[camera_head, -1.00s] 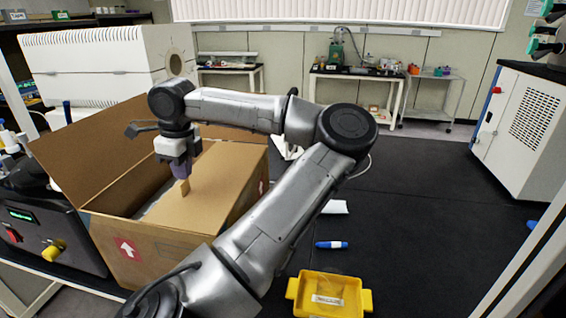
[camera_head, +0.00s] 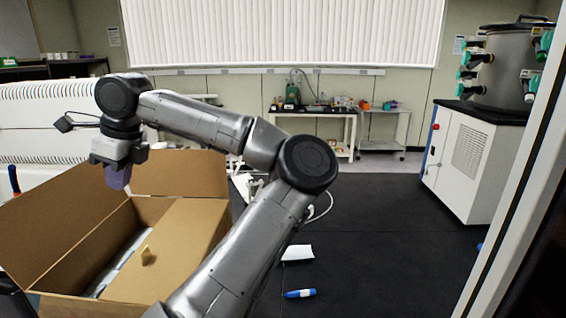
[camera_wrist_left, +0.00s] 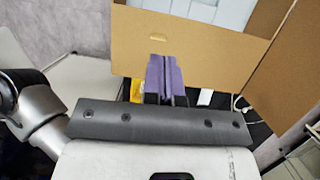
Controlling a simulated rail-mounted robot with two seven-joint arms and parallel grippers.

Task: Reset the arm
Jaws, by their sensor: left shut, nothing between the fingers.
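My left gripper (camera_head: 117,180) is raised in the air over the far left part of the open cardboard box (camera_head: 190,245) in the head view. Its purple fingers point down and do not touch the box. In the left wrist view the two purple fingers (camera_wrist_left: 164,72) are pressed together with nothing between them. The box also shows in the left wrist view (camera_wrist_left: 200,48), with white items inside. My right gripper is not in view.
A blue marker (camera_head: 300,293) and a white paper piece (camera_head: 297,253) lie on the black surface. A white cabinet (camera_head: 465,160) stands at the right. A white machine (camera_head: 50,125) is behind the box. The black surface between is mostly clear.

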